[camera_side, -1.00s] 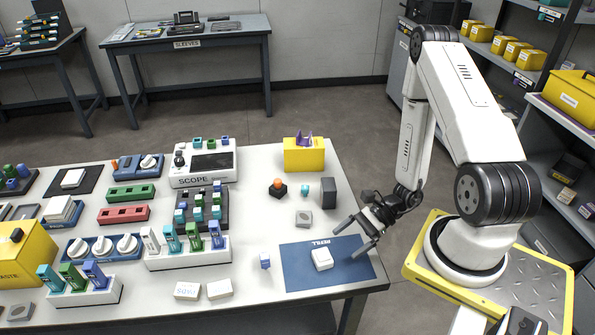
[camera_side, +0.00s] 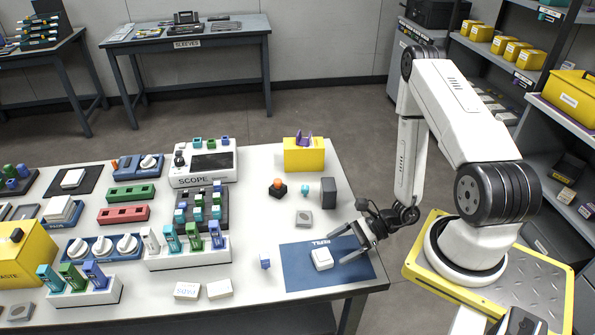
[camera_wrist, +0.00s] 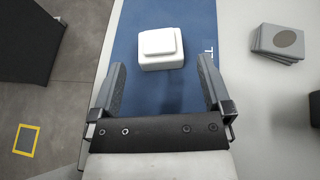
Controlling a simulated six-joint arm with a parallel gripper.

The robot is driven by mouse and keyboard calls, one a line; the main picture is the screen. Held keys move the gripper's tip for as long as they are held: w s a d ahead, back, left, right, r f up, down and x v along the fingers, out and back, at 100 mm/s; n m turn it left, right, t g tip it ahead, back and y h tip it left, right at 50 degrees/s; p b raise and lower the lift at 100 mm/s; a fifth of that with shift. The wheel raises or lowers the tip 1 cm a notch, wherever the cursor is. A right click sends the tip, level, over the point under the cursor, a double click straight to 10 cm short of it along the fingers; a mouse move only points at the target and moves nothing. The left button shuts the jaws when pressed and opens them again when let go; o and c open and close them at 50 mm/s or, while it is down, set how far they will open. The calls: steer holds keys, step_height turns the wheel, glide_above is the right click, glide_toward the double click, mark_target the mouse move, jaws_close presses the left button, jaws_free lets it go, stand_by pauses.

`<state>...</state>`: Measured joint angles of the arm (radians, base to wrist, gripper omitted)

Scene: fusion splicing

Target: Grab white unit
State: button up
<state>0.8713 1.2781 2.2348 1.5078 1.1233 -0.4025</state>
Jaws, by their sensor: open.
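The white unit (camera_side: 322,259) is a small block with a raised square top, sitting on the blue REFILL mat (camera_side: 298,279) near the table's right front corner. In the wrist view the white unit (camera_wrist: 161,48) lies ahead of the fingertips, roughly centred between them. My gripper (camera_side: 336,247) is open and empty, over the right part of the mat, with its fingers pointing left toward the unit. In the wrist view my gripper (camera_wrist: 161,65) shows both fingers spread wide, apart from the unit. Nothing hides the unit in either view.
A small blue item (camera_side: 265,261) stands left of the mat. Two white boxes (camera_side: 219,289) lie at the front edge.

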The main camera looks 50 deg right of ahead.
mark_target(327, 252)
steer(key=shift+w+a+f, duration=0.1)
steer(key=shift+a, duration=0.05)
steer(key=shift+x, duration=2.5)
steer(key=shift+c, duration=0.2)
steer(key=c, duration=1.1)
steer(key=shift+r, duration=5.05)
